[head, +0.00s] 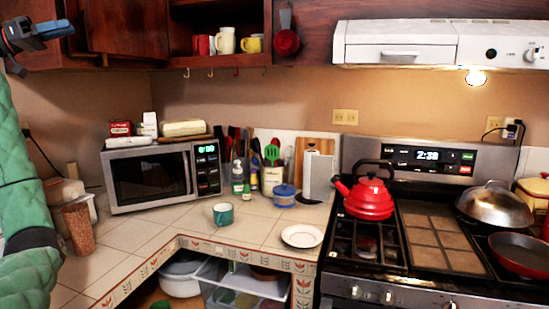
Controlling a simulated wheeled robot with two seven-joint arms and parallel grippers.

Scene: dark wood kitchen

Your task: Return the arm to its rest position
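My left arm, in a green padded sleeve, rises along the left edge of the head view. Its gripper (43,48) is at the top left corner, in front of the dark wood upper cabinets (125,28). Its two fingers stand apart, one pointing right and one pointing down, with nothing seen between them. The gripper is well above the counter and clear of the microwave. My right gripper is not in view.
A microwave (150,180) stands on the tiled counter (125,243). A teal mug (223,214) and white plate (302,236) lie near the counter edge. A red kettle (369,200) stands on the stove. A brown cup-like cylinder (79,229) is beside my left arm.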

